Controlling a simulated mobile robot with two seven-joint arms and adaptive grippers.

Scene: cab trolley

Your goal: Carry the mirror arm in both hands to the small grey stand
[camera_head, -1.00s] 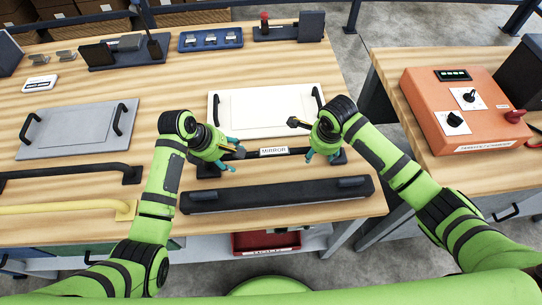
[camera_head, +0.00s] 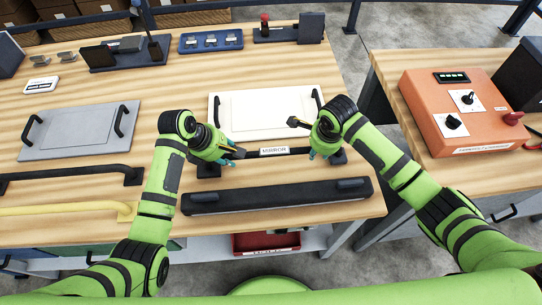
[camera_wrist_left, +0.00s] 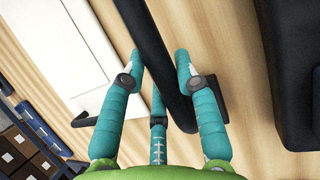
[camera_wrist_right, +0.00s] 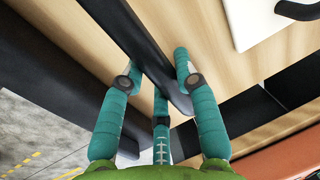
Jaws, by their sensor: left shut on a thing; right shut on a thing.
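The mirror arm (camera_head: 272,152) is a dark bar with a white "MIRROR" label, lying crosswise near the table's front, with a dark foot towards each end. My left gripper (camera_head: 230,158) is shut on its left part; the bar (camera_wrist_left: 158,60) runs between the teal fingers in the left wrist view. My right gripper (camera_head: 325,148) is shut on its right part; the bar (camera_wrist_right: 145,50) passes between the fingers in the right wrist view. Any lift off the table is not clear. I cannot tell which thing is the small grey stand.
A long dark beam (camera_head: 280,197) lies in front of the mirror arm. A white panel with handles (camera_head: 265,114) lies behind it. A grey panel (camera_head: 78,130), black bar (camera_head: 60,174) and yellow bar (camera_head: 60,209) lie left. An orange control box (camera_head: 462,110) stands on the right table.

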